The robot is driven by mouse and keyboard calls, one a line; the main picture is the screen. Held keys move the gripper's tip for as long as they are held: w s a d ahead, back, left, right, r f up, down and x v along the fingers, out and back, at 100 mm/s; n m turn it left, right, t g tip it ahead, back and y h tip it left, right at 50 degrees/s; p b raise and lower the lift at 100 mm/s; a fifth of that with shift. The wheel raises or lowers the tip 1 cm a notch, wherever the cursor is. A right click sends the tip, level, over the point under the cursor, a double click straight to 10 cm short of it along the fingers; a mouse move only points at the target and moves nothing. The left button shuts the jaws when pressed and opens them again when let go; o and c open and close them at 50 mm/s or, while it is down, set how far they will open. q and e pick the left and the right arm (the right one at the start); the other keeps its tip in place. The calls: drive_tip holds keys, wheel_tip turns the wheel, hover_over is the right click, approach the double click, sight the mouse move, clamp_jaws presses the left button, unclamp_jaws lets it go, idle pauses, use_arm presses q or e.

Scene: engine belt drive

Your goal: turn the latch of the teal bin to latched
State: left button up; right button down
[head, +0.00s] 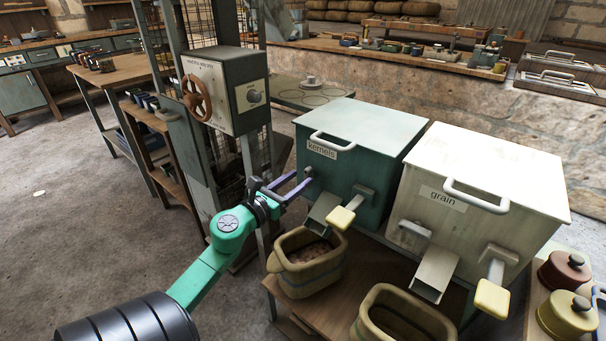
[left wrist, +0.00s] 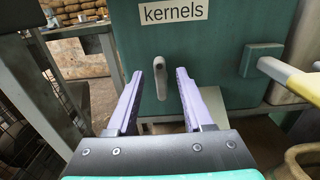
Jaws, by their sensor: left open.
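The teal bin (head: 352,150), labelled "kernels", stands on a low wooden table with its lid down. It fills the back of the left wrist view (left wrist: 215,60). Its latch (left wrist: 159,76) is a small pale grey bar on the front face below the label, roughly upright there; in the head view the latch (head: 308,172) is small and partly crowded by my fingers. My left gripper (head: 301,179) is open and empty, its purple fingers pointing at the bin front. In the wrist view the latch shows between the fingertips (left wrist: 158,75); contact cannot be told. My right gripper is not in view.
A chute (head: 322,207) and yellow-ended lever (head: 342,217) jut from the teal bin, above a tan tub (head: 305,265). A white "grain" bin (head: 480,190) stands to the right. A grey post and control box (head: 226,90) stand close on the left.

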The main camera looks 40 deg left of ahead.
use_arm(q)
drive_tip(key=shift+w, duration=1.25)
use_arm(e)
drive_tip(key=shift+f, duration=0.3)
use_arm(q)
clamp_jaws()
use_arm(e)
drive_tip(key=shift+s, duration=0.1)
